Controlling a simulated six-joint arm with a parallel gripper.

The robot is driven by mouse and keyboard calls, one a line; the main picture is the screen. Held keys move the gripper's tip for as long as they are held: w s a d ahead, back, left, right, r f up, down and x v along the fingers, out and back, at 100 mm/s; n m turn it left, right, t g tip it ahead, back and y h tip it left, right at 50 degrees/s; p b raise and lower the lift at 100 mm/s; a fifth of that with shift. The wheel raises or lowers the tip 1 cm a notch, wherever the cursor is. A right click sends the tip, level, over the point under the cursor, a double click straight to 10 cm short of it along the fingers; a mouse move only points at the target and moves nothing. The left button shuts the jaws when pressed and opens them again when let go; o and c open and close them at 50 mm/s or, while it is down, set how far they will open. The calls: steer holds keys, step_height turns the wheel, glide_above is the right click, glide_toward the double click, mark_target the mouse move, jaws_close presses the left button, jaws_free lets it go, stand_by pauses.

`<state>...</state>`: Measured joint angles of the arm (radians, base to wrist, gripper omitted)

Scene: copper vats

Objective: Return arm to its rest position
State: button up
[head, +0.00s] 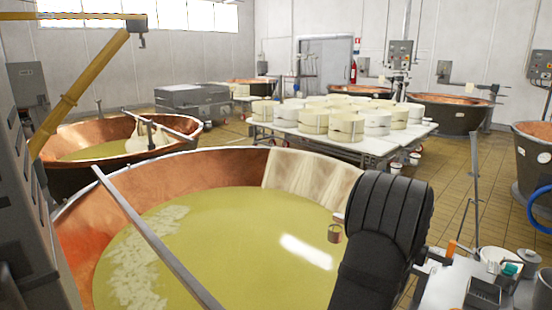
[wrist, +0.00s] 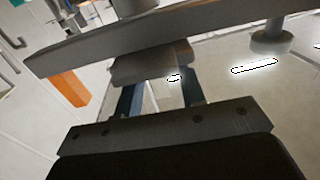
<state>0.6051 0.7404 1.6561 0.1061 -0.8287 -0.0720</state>
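My black arm (head: 385,235) rises in front of the large copper vat's right side in the head view. My gripper (head: 436,258) shows small beyond it, beside the grey worktop, partly hidden by the arm. In the wrist view, my gripper's two dark blue fingers (wrist: 162,97) stand apart with a gap between them. Their tips run behind a grey block (wrist: 145,66) under a long grey bar (wrist: 190,35). I cannot tell whether the fingers hold this block. An orange piece (wrist: 68,86) sits left of the fingers.
The copper vat (head: 80,225) holds yellow liquid and pale curd; a grey bar (head: 150,235) crosses it. The grey worktop (head: 440,290) at lower right carries several small items and a thin upright stand (head: 475,190). A table of white moulds (head: 345,125) stands behind.

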steer(key=shift+w+d, duration=0.45)
steer(key=shift+w, duration=0.1)
